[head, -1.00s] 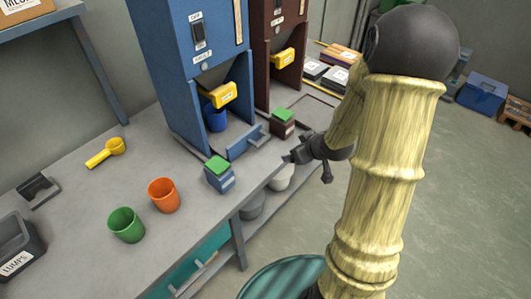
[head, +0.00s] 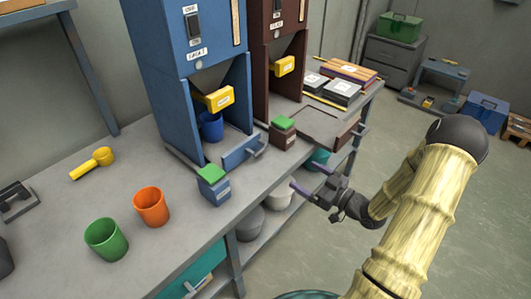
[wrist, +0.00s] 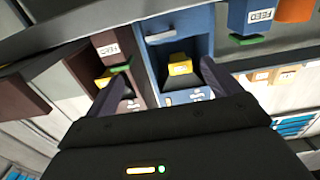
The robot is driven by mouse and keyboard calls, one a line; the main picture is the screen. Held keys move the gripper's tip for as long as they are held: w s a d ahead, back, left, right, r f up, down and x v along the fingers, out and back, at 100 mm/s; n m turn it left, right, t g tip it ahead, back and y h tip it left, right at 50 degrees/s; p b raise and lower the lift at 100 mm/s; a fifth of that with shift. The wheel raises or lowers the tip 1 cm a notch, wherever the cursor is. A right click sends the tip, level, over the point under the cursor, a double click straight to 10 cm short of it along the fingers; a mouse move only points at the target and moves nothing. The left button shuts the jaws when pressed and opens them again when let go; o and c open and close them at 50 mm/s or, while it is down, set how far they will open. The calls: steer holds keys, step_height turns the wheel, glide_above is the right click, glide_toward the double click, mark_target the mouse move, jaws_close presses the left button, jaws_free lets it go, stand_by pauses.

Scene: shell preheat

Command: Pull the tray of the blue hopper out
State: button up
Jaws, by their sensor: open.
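The blue hopper (head: 176,75) stands on the bench with a yellow chute lever (head: 219,98) on its front. Its blue tray (head: 238,153) sits low at its base, with a grey handle (head: 257,150) on the front. A blue cup (head: 210,128) stands inside the hopper, under the yellow part. My gripper (head: 304,178) is open and empty, off the bench's front edge, right of and apart from the handle. In the wrist view, the tray handle (wrist: 160,38) shows beyond my open fingers, near the top.
A blue box with green lid (head: 214,188) and a brown one (head: 283,138) flank the tray front. The brown hopper (head: 277,65) stands right, its brown tray (head: 346,132) extended past the bench edge. Orange (head: 151,207) and green (head: 106,240) cups stand left.

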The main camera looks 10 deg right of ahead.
mark_target(263, 150)
steer(key=x, duration=1.7)
steer(key=shift+w+a+f, duration=0.1)
steer(key=shift+a, duration=0.1)
